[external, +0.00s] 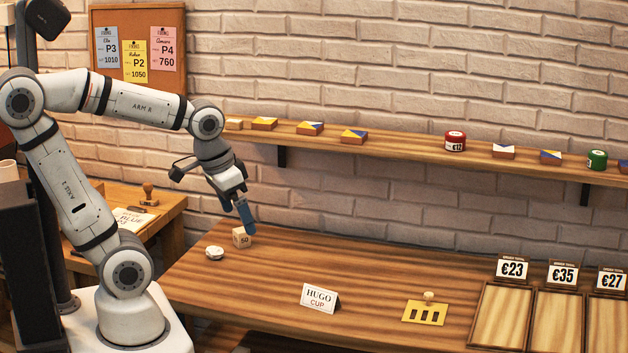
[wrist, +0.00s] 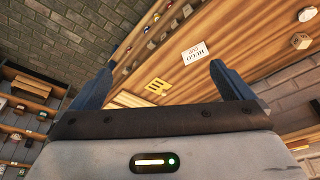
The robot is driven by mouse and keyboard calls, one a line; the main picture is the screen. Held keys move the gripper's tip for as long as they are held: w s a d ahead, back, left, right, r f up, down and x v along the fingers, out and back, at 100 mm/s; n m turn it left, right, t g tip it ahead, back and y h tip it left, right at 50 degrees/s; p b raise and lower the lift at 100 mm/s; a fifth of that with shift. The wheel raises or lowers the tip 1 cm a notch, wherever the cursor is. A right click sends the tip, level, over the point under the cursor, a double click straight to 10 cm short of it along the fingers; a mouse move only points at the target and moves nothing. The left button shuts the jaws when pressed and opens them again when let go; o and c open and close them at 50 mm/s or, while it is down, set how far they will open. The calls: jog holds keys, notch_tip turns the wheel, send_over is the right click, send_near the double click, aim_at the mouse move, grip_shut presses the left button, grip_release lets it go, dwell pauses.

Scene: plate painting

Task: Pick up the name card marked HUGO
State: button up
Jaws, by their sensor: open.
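The name card (external: 320,299) reads HUGO and CUP. It is a white tent card standing on the wooden table, near the middle of its front edge. It also shows in the wrist view, upside down, as a white card (wrist: 195,53) between and beyond the fingers. My gripper (external: 246,215) has blue fingers and hangs above the back left of the table, up and to the left of the card. In the wrist view my gripper (wrist: 168,85) has its two fingers wide apart with nothing between them.
A wooden cube marked 50 (external: 241,238) stands just below my gripper, with a round white item (external: 214,253) beside it. A yellow slotted plate (external: 424,312) lies right of the card. Priced trays (external: 504,313) fill the right end. A shelf (external: 390,145) runs along the wall.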

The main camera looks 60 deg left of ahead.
jog(key=w+a+f+n+g+b, duration=0.1)
jog(key=w+a+f+n, duration=0.15)
jog(key=w, duration=0.55)
jog(key=n+g+b, duration=0.2)
jog(key=n, duration=0.2)
send_over(320, 293)
jog(key=shift+m, duration=0.25)
jog(key=f, duration=2.1)
jog(key=shift+w+f, duration=0.4)
jog(key=shift+w+a+f, duration=0.1)
jog(key=shift+f, duration=0.25)
jog(key=f, duration=0.2)
jog(key=f+p, duration=0.1)
jog(key=f, duration=0.2)
jog(key=s+f, duration=0.1)
jog(key=f, duration=0.1)
jog(key=shift+f+p, duration=0.3)
jog(key=c, duration=0.8)
